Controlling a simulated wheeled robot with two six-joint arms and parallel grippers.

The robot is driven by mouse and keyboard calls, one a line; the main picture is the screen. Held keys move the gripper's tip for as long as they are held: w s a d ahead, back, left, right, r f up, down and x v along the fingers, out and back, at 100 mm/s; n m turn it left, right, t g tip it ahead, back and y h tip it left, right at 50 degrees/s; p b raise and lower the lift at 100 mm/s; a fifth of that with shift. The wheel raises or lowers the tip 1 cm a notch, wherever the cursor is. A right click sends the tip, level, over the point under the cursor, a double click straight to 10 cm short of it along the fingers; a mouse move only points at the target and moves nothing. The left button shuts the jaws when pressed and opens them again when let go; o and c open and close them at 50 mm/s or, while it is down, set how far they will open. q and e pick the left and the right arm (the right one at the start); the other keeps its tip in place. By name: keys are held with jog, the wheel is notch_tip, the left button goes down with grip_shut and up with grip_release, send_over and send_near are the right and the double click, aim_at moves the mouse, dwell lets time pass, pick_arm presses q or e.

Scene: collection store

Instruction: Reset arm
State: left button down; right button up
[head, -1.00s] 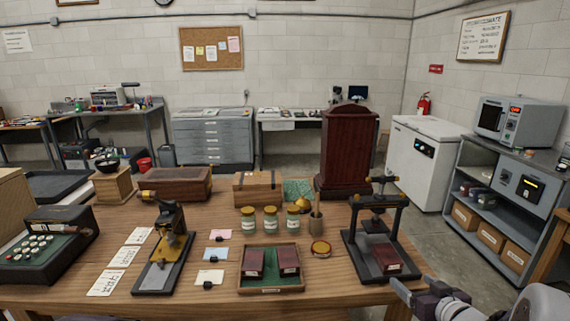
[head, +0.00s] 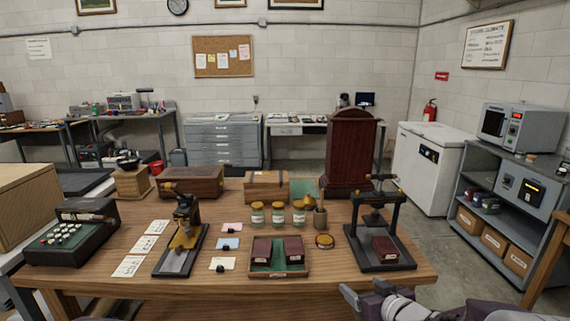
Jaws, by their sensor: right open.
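My right gripper (head: 347,296) shows at the bottom edge of the head view, in front of the table's front right edge. Its jaws are open, with nothing seen between them. My right arm reaches in from the lower right corner. The wooden table (head: 335,265) stands just beyond the gripper. The black press (head: 378,262), with a dark red block on its base, stands nearest to it. My left gripper is out of view.
A green-lined tray (head: 279,271) with two dark red blocks, a brass-and-black stand (head: 180,262), glass jars (head: 278,217) and a tall dark red case (head: 350,150) stand on the table. Open floor (head: 440,235) lies right of the table, before the grey shelf unit (head: 500,245).

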jog(key=s+a+f+m+g+h, duration=0.1)
jog(key=s+f+m+g, duration=0.1)
jog(key=s+f+g, duration=0.45)
jog(key=s+a+f+m+g+h, duration=0.15)
jog(key=s+f+g, duration=0.25)
jog(key=s+f, duration=0.55)
jog(key=s+r+p, duration=0.2)
jog(key=r+p, duration=0.4)
jog(key=r, duration=0.1)
jog(key=s+r+p, duration=0.2)
jog(key=r+p, duration=0.4)
jog(key=r, duration=0.1)
jog(key=shift+s+d+r+n+g, duration=0.3)
jog(key=shift+d+r+n+g, duration=0.05)
jog(key=shift+r, duration=0.05)
